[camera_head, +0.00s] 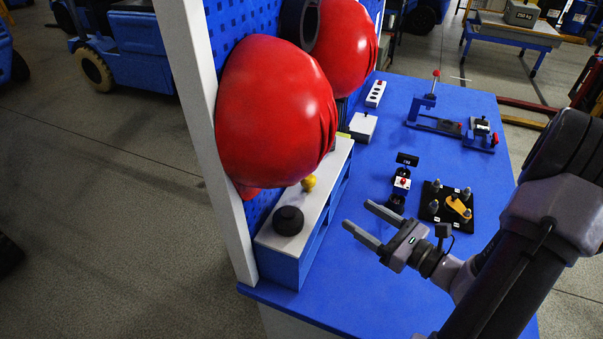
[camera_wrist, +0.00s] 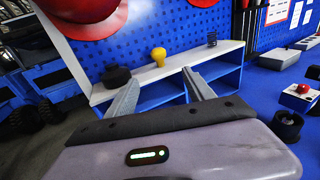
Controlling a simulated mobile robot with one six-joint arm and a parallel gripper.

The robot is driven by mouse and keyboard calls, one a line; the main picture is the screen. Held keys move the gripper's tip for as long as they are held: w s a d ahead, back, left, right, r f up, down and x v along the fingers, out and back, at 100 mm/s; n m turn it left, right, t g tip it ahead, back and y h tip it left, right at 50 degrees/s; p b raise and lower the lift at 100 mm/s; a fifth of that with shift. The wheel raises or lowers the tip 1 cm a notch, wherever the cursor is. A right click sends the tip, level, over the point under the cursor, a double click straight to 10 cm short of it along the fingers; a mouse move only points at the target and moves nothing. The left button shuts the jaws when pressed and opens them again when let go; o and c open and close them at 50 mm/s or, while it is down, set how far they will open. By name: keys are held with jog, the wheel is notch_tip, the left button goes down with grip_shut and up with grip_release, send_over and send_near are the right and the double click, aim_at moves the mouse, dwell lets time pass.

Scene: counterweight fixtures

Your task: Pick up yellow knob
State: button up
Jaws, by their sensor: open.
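The yellow knob (camera_head: 309,183) stands on the white top of a low blue shelf (camera_head: 322,204), just right of a black round knob (camera_head: 288,220). In the wrist view the yellow knob (camera_wrist: 159,56) is upright, with a rounded head, and appears between and beyond my fingertips. My gripper (camera_head: 363,216) is open and empty, above the blue table to the right of the shelf, with its fingers pointing toward the shelf. It also shows in the wrist view (camera_wrist: 157,80), its fingers spread apart. A clear gap separates it from the yellow knob in the head view.
A dark coil (camera_wrist: 212,39) stands farther right on the shelf. A black plate with pegs (camera_head: 449,207) and a small red-button device (camera_head: 402,184) sit on the table (camera_head: 380,150).

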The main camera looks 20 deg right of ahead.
jog(key=b, duration=0.2)
send_near(308, 182)
jog(key=w+f, duration=0.2)
jog(key=w, duration=0.3)
jog(key=b+x, duration=0.1)
jog(key=x, duration=0.2)
jog(key=b+x, duration=0.1)
jog(key=x, duration=0.2)
jog(key=shift+w+a+r, duration=0.1)
jog(key=shift+a, duration=0.35)
grip_shut()
